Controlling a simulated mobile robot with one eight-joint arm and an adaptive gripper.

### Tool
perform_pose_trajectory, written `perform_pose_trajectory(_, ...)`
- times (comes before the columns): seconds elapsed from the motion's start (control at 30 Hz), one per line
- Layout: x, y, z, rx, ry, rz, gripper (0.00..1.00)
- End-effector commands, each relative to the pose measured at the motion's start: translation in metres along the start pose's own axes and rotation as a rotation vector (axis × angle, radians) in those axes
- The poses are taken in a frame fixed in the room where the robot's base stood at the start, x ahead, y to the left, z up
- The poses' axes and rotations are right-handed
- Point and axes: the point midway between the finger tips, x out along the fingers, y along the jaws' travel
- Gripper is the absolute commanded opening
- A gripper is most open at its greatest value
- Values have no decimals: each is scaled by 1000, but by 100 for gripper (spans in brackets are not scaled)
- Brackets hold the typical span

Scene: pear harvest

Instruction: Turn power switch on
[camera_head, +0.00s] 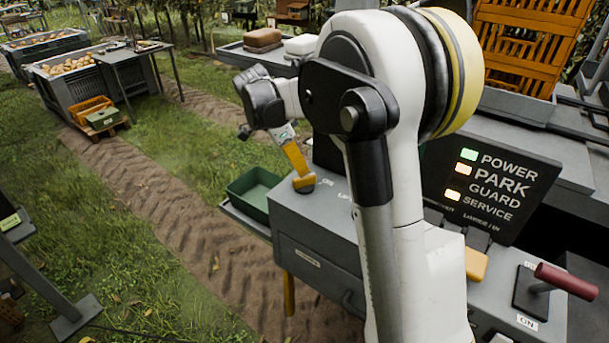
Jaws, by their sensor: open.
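A lever with a dark red handle (566,281) rises from a black plate on the grey console at lower right. An "ON" label (527,322) lies in front of the plate; another small label behind it is hard to read. I cannot be sure that this lever is the power switch. On the dark panel (500,185), the lamp beside "POWER" (469,154) is lit green. My gripper (250,104) is open, at upper left beyond my arm, well away from the red-handled lever. Its fingers are small and partly unclear. My arm hides the console's middle.
A yellow-orange lever (296,160) stands at the console's left end, close to my gripper. A green tray (253,190) sits beside it. A yellow block (476,264) is left of the red handle. Orange crates (525,45) stand behind. Grass and a dirt track lie left.

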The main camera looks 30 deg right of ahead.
Motion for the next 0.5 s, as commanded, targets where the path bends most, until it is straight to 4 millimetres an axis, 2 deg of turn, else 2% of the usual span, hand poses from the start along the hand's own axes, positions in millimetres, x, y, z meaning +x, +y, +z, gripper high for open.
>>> perform_pose_trajectory(0.1,-25,0,0,0,0,-1,40)
perform_pose_trajectory(0.2,-39,0,0,0,0,-1,40)
perform_pose_trajectory(0.33,-49,0,0,0,0,-1,40)
perform_pose_trajectory(0.5,-52,0,0,0,0,-1,40)
